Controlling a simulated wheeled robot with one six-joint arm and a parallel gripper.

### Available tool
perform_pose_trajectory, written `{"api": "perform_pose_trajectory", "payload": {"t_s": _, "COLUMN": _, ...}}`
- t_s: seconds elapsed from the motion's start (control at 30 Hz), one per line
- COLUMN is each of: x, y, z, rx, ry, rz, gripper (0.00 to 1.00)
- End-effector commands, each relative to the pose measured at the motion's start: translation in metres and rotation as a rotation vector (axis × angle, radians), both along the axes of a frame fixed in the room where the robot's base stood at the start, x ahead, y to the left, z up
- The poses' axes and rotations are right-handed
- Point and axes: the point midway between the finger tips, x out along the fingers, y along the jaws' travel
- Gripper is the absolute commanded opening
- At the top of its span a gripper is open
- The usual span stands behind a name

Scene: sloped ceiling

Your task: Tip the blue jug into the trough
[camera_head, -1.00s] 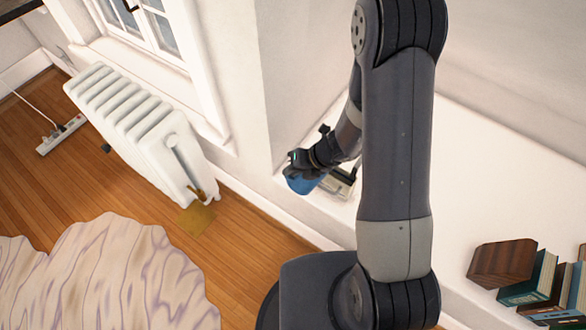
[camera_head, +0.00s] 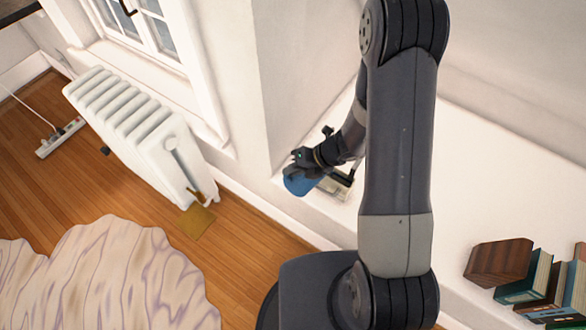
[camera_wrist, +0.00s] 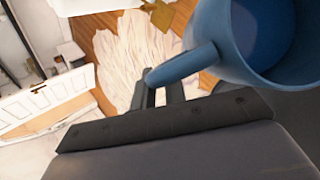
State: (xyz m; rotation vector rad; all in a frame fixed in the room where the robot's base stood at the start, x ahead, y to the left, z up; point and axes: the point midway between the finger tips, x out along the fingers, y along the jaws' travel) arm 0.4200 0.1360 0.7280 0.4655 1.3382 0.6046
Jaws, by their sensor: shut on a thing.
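The blue jug (camera_head: 299,184) is held just off the white ledge, near the wall corner. My gripper (camera_head: 306,160) is shut on its handle; in the wrist view the fingers (camera_wrist: 160,94) close around the handle (camera_wrist: 186,65). The jug's open mouth and blue inside (camera_wrist: 268,32) show at the upper right of the wrist view. No contents can be made out inside. A pale object (camera_head: 338,189) lies below and right of the jug, partly hidden by my arm; I cannot tell whether it is the trough.
The white ledge (camera_head: 455,195) runs right, with a wooden block (camera_head: 497,262) and several books (camera_head: 527,283). A white radiator (camera_head: 150,135) stands below the window. A pale rug (camera_head: 120,275) covers part of the wooden floor. A power strip (camera_head: 60,137) lies at far left.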

Motion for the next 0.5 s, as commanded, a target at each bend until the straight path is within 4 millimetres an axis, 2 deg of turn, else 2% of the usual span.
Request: {"api": "perform_pose_trajectory", "payload": {"t_s": 0.5, "x": 0.0024, "y": -0.0041, "z": 0.0063, "rx": 0.062, "ry": 0.026, "rz": -0.002, "gripper": 0.0}}
